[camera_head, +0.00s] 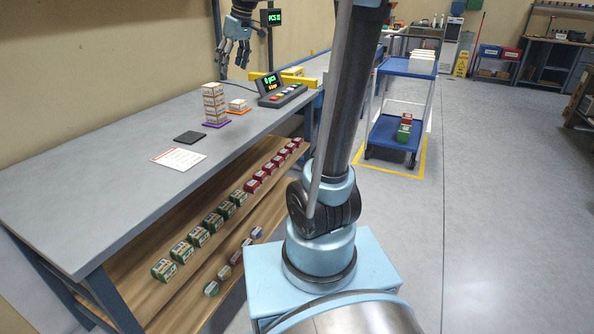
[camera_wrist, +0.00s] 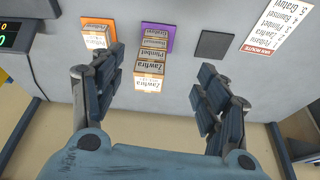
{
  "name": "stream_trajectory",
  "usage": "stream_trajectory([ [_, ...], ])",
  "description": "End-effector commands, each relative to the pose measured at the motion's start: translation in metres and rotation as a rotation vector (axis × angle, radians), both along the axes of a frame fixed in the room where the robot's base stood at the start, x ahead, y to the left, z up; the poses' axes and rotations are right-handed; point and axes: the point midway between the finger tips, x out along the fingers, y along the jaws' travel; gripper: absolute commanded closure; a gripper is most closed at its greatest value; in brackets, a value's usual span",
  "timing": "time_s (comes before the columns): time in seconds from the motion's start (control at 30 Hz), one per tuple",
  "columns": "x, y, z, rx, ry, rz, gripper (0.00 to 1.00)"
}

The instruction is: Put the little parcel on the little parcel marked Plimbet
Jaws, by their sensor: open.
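A column of several little parcels (camera_head: 213,104) stands upright on a purple mat (camera_wrist: 169,46). My gripper (camera_head: 236,60) is open and empty, above the bench's back part, apart from the parcels. In the wrist view the column lies between the spread fingers, beyond them.
A dark empty mat (camera_head: 188,137) and a printed list (camera_head: 179,158) headed Van Route lie left of the column. A button console (camera_head: 281,91) stands to the right. Green and red boxes (camera_head: 213,222) line the shelf below. A blue cart (camera_head: 393,133) stands beyond.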

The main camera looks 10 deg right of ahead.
Motion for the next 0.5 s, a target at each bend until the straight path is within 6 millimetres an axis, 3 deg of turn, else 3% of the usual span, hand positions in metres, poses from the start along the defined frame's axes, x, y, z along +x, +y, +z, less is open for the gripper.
stream_trajectory([
  [0.03,-0.018,-0.012,-0.009,-0.005,0.009,-0.033,0.32],
  [0.2,-0.072,-0.047,-0.042,-0.019,0.037,-0.153,0.32],
  [0.5,-0.167,-0.099,-0.113,-0.043,0.083,-0.366,0.32],
])
